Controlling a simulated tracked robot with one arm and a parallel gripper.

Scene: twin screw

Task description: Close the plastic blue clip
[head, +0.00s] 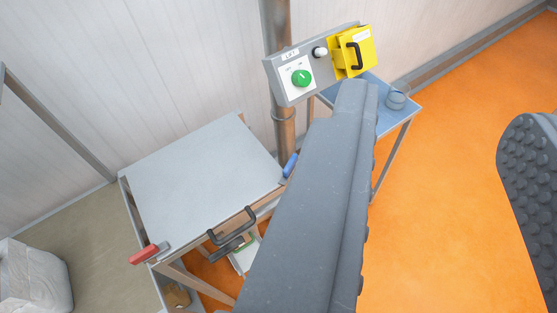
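A small blue clip handle (290,165) shows in the head view at the right edge of the grey-topped table, tilted up to the right. It lies just left of my gripper's left finger, with a gap in the picture, and its mounting is too small to make out. I cannot tell whether the clip is open or closed. My gripper (441,102) is open, its two dark grey studded fingers wide apart with only orange floor and part of a blue stand seen between them. The left finger covers much of the middle of the view.
The grey table (195,175) has a bare top, a red handle (150,253) at its front-left corner and a black handle (232,226) at its front edge. A control panel (283,84) with green knob and yellow box stands behind. A blue stand (371,98) is beyond.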

